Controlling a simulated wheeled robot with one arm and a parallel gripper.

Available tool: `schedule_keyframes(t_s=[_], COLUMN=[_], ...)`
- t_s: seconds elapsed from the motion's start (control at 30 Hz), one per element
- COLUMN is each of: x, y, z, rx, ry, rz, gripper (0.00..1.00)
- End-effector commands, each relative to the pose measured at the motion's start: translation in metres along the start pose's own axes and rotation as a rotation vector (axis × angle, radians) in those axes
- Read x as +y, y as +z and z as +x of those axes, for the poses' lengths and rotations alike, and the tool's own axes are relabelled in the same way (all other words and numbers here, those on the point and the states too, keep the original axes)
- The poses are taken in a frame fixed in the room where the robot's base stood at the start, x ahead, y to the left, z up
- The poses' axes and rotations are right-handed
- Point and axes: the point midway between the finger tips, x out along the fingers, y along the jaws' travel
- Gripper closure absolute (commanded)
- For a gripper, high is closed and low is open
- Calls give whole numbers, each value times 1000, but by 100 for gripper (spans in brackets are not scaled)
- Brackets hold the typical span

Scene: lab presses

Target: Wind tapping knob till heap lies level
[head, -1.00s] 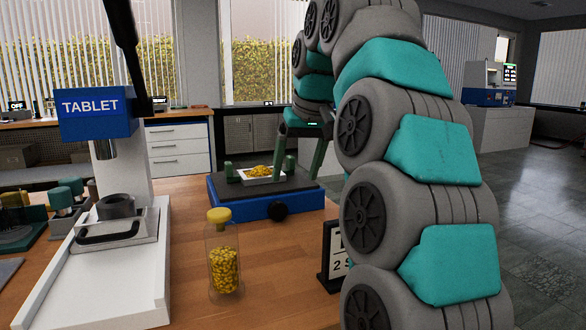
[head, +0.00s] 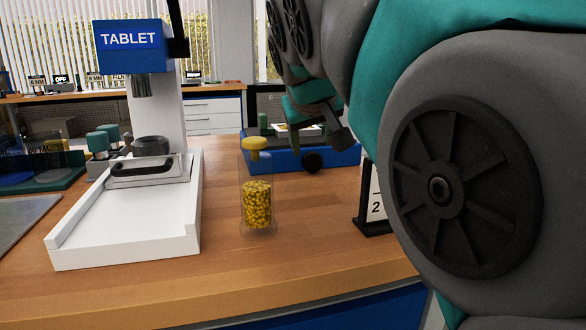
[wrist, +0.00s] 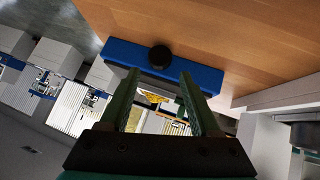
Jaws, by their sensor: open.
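The tapping knob (head: 313,162) is a round black knob on the front face of a low blue device (head: 345,158). It also shows in the wrist view (wrist: 160,57), just beyond my fingertips. A yellow heap (wrist: 155,98) lies in a pale tray on the device, seen between my fingers. In the head view the tray (head: 297,127) is mostly hidden by my arm, so the heap's shape is unclear. My gripper (wrist: 161,74) has two green fingers spread apart with nothing held. It hangs over the device, and I see no contact with the knob.
A white tablet press (head: 125,225) is on the left. A small numbered sign (head: 376,205) stands right. The wooden table's front middle is clear.

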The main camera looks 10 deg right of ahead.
Motion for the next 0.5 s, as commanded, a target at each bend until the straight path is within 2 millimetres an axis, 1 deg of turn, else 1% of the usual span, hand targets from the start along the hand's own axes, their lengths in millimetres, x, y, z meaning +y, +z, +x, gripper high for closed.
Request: schedule_keyframes(t_s=[0.17,0.27,0.37,0.5], x=[0,0,-1,-1], y=[0,1,0,2], z=[6,15,29,53], rx=[7,4,4,-2], ry=[5,4,4,5], rz=[-3,-3,-3,-4], gripper=[37,37,37,37])
